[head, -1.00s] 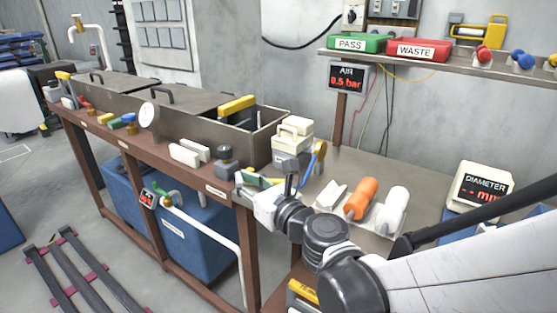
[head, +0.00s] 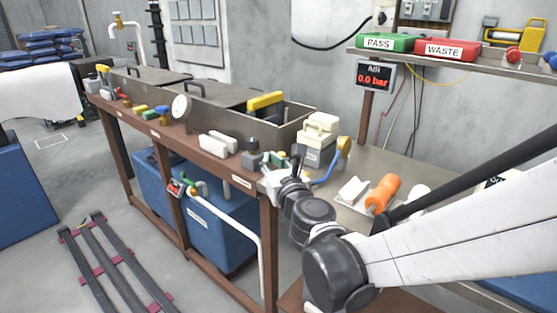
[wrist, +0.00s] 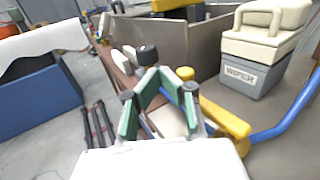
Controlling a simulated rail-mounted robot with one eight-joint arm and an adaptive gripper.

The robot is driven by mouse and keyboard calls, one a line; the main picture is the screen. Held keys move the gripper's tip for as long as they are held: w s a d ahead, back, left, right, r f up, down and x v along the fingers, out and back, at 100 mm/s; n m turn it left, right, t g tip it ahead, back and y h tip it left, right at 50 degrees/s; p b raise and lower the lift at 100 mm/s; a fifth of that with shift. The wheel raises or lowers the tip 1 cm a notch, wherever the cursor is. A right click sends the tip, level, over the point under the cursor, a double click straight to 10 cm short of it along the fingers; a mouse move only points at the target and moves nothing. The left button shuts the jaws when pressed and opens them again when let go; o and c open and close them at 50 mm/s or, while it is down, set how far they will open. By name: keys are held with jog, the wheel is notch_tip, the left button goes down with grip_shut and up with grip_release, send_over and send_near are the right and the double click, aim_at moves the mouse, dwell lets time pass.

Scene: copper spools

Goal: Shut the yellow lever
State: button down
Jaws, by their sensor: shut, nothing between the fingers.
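In the wrist view a yellow lever (wrist: 224,118) slants down to the right, just right of my gripper (wrist: 148,68). A blue hose meets its lower end. My gripper has green-faced fingers drawn together at the tips, with nothing held between them. The lever looks close to the right finger, but I cannot tell whether they touch.
A steel trough (head: 290,125) lies behind, and an orange spool (head: 382,194) lies to the right. The AIR display (head: 375,77) reads 0.0 bar.

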dwell(0.5)
jog(key=s+a+p, duration=0.1)
jog(key=s+a, duration=0.7)
jog(key=a, duration=0.2)
jog(key=shift+s+a+p, duration=0.4)
jog(key=s+d+r+n+g+y+p, duration=0.2)
jog(key=d+r+n, duration=0.25)
jog(key=n, duration=0.55)
jog(key=s+d+r+n+g+y+p, duration=0.1)
jog(key=d+r+n+g+p, duration=0.3)
jog(key=n, duration=0.6)
jog(key=s+d+f+n+g+h+p, duration=0.1)
jog(key=s+d+n+h, duration=0.3)
jog(key=d, duration=0.6)
jog(key=s+d+f+n+g+h+p, duration=0.2)
jog(key=s+d+f+n+g+h, duration=0.1)
jog(key=s+d+n, duration=0.6)
jog(key=shift+s+d+f+h, duration=0.4)
jog(key=shift+s+d, duration=0.1)
jog(key=shift+d, duration=0.25)
